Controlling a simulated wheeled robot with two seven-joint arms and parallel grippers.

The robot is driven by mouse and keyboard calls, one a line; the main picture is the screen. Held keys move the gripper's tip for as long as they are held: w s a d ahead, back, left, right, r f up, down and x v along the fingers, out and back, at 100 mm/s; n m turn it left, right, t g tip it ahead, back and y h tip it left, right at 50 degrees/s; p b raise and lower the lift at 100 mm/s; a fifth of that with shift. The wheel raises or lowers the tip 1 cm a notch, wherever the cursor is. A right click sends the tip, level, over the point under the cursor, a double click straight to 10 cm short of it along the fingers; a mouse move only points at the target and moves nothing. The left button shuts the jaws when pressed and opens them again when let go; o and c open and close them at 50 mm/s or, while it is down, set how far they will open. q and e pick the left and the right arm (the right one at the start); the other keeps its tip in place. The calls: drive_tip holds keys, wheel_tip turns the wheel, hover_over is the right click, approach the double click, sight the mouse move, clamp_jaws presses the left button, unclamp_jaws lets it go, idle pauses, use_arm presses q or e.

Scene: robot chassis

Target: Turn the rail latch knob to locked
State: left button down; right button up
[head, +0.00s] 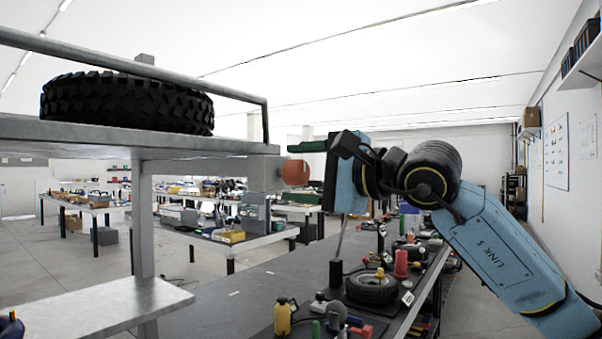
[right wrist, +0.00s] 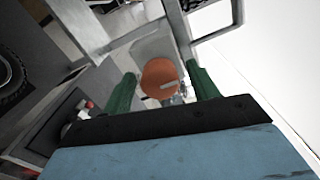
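The orange round rail latch knob (head: 295,172) sits at the end of a grey metal rail bracket on the shelf frame. In the right wrist view the knob (right wrist: 158,72) shows face-on with a short pale bar mark, slightly tilted, at its lower right. My right gripper (right wrist: 163,88) is open, with one green finger on each side of the knob and a visible gap to both. In the head view its green finger (head: 308,146) shows just above the knob; whether anything touches cannot be told. My left gripper is not in view.
A black tyre (head: 128,103) lies on the grey shelf (head: 60,133) at upper left, behind a guard rail. A long dark workbench (head: 232,300) below holds a tyre, a yellow bottle (head: 283,317) and other parts. Open air surrounds my right arm on its right.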

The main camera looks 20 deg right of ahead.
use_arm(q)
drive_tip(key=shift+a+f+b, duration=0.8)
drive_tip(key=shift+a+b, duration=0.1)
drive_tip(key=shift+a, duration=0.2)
use_arm(e)
drive_tip(key=v, duration=1.3)
drive_tip(key=shift+s+d, duration=0.15)
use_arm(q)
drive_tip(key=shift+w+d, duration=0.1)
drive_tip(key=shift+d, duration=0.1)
